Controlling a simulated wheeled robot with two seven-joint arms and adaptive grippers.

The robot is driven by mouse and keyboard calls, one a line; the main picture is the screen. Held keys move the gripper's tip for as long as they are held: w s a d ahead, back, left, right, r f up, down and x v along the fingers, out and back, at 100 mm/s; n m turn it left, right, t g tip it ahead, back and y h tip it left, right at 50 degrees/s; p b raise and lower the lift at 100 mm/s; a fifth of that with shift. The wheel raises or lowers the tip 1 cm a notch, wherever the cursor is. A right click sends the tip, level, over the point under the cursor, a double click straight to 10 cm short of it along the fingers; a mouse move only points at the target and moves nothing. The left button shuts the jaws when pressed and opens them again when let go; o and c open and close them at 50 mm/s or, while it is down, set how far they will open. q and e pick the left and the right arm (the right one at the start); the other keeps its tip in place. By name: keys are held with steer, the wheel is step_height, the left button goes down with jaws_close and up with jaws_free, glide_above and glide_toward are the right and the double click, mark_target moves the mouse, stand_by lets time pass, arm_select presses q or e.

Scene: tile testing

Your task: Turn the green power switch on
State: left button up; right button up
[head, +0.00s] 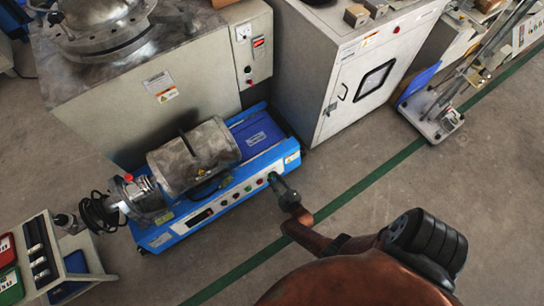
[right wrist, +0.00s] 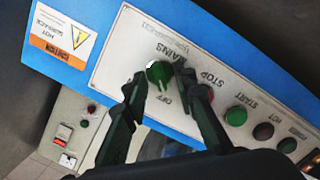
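The green power switch (right wrist: 158,73) is a round green knob on the white panel of the blue machine (head: 180,229), between the upside-down labels MAINS and OFF. Its grip ridge appears to point towards OFF. My right gripper (right wrist: 160,80) is open, with one dark finger on each side of the knob. I cannot tell whether either finger touches it. In the head view my right gripper (head: 276,182) is at the right end of the machine's front panel and largely hides the switch. My left gripper is not in view.
A green START button (right wrist: 236,116) and other buttons sit along the panel to the right. A grey cabinet (head: 335,90) stands behind the machine, and a small table (head: 78,262) stands at lower left. The floor in front is clear.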

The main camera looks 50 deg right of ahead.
steer(key=shift+w, duration=0.15)
jaws_close()
steer(key=shift+w, duration=0.1)
stand_by(0.3)
